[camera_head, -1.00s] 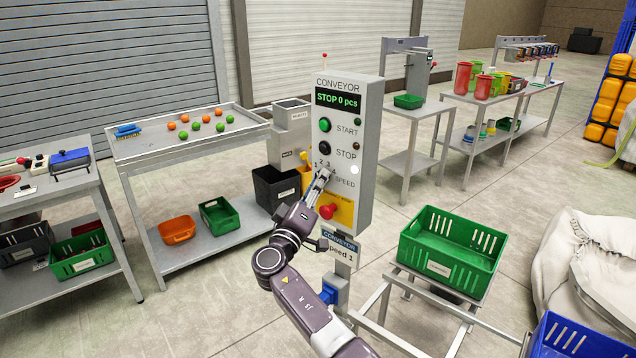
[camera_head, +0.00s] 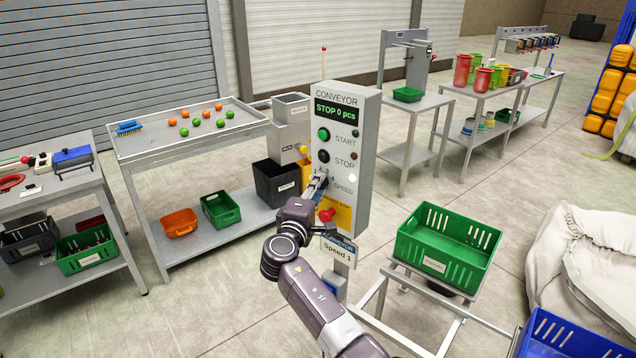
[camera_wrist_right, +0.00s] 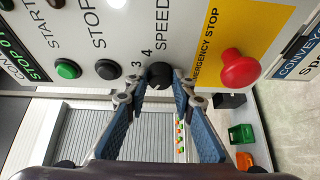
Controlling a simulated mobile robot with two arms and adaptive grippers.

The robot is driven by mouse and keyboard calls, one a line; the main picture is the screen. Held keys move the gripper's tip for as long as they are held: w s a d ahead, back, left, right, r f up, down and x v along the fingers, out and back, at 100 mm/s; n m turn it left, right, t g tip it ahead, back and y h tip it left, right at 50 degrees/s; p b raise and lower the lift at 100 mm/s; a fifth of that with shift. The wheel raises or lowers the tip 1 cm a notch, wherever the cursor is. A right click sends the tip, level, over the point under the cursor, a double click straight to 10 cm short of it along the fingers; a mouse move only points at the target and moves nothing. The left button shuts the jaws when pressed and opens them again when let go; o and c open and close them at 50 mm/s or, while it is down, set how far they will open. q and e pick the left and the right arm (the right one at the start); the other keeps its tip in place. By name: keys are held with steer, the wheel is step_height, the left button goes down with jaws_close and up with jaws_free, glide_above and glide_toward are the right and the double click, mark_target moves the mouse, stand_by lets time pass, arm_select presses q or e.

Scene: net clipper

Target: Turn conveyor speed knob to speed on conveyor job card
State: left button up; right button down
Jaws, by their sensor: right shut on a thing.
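The conveyor control box (camera_head: 352,130) stands upright on a post, with a display reading "STOP 0 pcs". My right gripper (camera_head: 321,181) is at its SPEED dial, hiding the knob in the head view. In the right wrist view, the black speed knob (camera_wrist_right: 159,75) sits between the fingertips of my right gripper (camera_wrist_right: 158,83), which is shut on it. The digits 3 and 4 show beside the knob; its pointer mark cannot be made out. The job card (camera_head: 338,252) below the box reads "Speed 1". My left gripper is not in view.
A red emergency stop (camera_head: 326,215) on a yellow plate is close below the dial. It also shows in the right wrist view (camera_wrist_right: 240,71). A green START button (camera_head: 323,134) and black STOP button (camera_head: 323,156) are above. A green crate (camera_head: 435,264) stands to the right.

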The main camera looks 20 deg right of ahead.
steer(key=shift+f, duration=0.1)
stand_by(0.4)
steer(key=c, duration=1.6)
jaws_free()
steer(key=v, duration=0.7)
steer(key=shift+s+a, duration=0.15)
steer(key=shift+s, duration=0.15)
